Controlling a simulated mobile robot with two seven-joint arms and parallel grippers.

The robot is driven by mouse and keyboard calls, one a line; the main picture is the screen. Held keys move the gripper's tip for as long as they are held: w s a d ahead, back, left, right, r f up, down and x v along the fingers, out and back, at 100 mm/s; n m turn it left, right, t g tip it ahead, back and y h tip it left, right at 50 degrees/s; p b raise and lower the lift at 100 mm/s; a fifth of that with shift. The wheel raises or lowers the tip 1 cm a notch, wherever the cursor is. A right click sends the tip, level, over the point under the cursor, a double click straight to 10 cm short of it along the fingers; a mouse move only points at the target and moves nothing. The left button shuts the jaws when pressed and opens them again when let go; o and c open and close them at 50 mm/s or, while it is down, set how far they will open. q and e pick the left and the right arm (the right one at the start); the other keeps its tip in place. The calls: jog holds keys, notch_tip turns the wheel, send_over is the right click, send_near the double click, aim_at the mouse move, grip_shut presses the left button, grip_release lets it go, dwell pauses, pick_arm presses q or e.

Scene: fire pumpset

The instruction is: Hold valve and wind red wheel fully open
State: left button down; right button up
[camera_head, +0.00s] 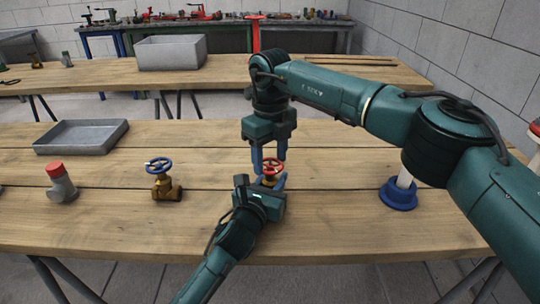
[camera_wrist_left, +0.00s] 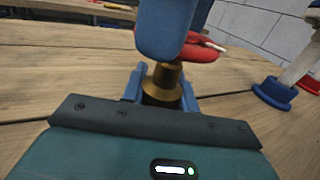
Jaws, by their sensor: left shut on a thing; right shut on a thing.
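The valve with the red wheel (camera_head: 271,167) stands on the wooden table (camera_head: 330,200), near the middle of the head view. Its brass body (camera_wrist_left: 163,83) shows in the left wrist view between the blue fingers of my left gripper (camera_wrist_left: 160,90), which is shut on it from the near side. In the head view my left gripper (camera_head: 266,184) hides most of the body. My right gripper (camera_head: 268,160) points down from above, its blue fingers shut on the red wheel, which also shows in the left wrist view (camera_wrist_left: 200,50). The fingers hide part of the rim.
A brass valve with a blue wheel (camera_head: 162,180) and a grey fitting with a red cap (camera_head: 60,182) stand to the left. A grey tray (camera_head: 82,137) lies behind them. A blue-based object (camera_head: 398,194) stands to the right. A grey bin (camera_head: 171,53) sits on the back table.

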jog(key=n, duration=1.1)
pick_arm(q)
jog(key=shift+f, duration=0.1)
pick_arm(e)
jog(key=n, duration=0.3)
jog(key=shift+n, duration=0.3)
jog(key=n, duration=0.3)
jog(key=shift+n, duration=0.3)
jog(key=n, duration=0.3)
jog(key=shift+n, duration=0.4)
jog(key=n, duration=0.3)
jog(key=shift+n, duration=2.2)
pick_arm(q)
jog(key=shift+a, duration=0.1)
